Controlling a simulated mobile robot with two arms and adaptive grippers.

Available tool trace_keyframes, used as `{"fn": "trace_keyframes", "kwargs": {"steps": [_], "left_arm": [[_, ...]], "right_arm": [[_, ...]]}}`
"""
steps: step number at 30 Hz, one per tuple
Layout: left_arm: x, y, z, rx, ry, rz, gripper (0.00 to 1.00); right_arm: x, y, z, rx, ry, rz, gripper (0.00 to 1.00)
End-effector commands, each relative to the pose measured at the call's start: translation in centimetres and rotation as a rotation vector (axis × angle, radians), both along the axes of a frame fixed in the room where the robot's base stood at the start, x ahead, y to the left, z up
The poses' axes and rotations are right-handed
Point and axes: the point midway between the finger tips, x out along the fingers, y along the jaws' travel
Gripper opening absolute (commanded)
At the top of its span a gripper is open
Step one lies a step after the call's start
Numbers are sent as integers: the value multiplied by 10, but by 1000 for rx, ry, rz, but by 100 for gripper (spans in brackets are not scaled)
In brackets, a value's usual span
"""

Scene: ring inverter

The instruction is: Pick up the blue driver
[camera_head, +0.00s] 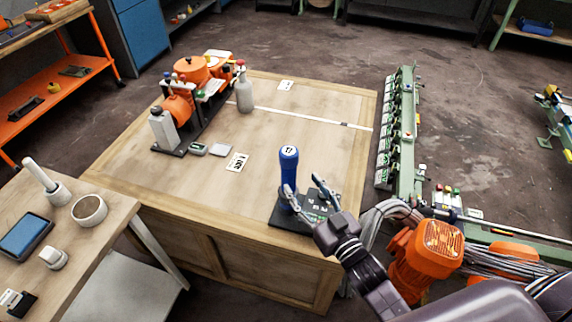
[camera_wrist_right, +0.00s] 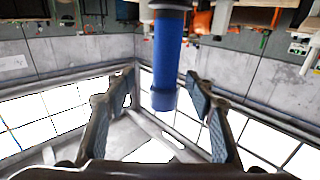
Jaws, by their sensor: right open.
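The blue driver (camera_head: 289,166) stands upright in a dark stand (camera_head: 291,217) near the front right corner of the wooden table. My right gripper (camera_head: 305,188) is open at the driver, with one finger in front of its lower part and the other to its right. In the right wrist view the driver (camera_wrist_right: 167,62) hangs between the two spread fingers of my right gripper (camera_wrist_right: 167,95), and clear gaps show on both sides. The lower part of the driver is partly hidden by the finger in the head view. My left gripper is in neither view.
An orange machine (camera_head: 178,108) stands at the table's back left, with a spray bottle (camera_head: 244,92) beside it. Cards (camera_head: 237,162) lie mid-table. A green rail frame (camera_head: 408,135) stands right of the table. A side table (camera_head: 118,224) at left holds a tablet (camera_head: 25,236) and a cup (camera_head: 89,210).

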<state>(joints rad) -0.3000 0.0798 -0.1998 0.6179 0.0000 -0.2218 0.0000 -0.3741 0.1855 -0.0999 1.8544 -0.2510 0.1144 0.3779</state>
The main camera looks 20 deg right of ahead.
Motion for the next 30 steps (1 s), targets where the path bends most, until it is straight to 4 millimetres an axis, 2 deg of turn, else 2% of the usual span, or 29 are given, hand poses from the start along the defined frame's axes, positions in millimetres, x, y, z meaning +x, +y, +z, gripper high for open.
{"fn": "trace_keyframes", "kwargs": {"steps": [15,19,25,26,30], "left_arm": [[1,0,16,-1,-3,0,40],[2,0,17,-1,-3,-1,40],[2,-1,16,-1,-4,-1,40],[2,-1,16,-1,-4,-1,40],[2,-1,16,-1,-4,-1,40]], "right_arm": [[61,20,-1,0,-4,0,50],[68,22,-2,2,-4,1,50],[68,22,-2,2,-4,1,50],[68,22,-2,2,-4,1,49],[68,22,-2,2,-4,1,34]]}}
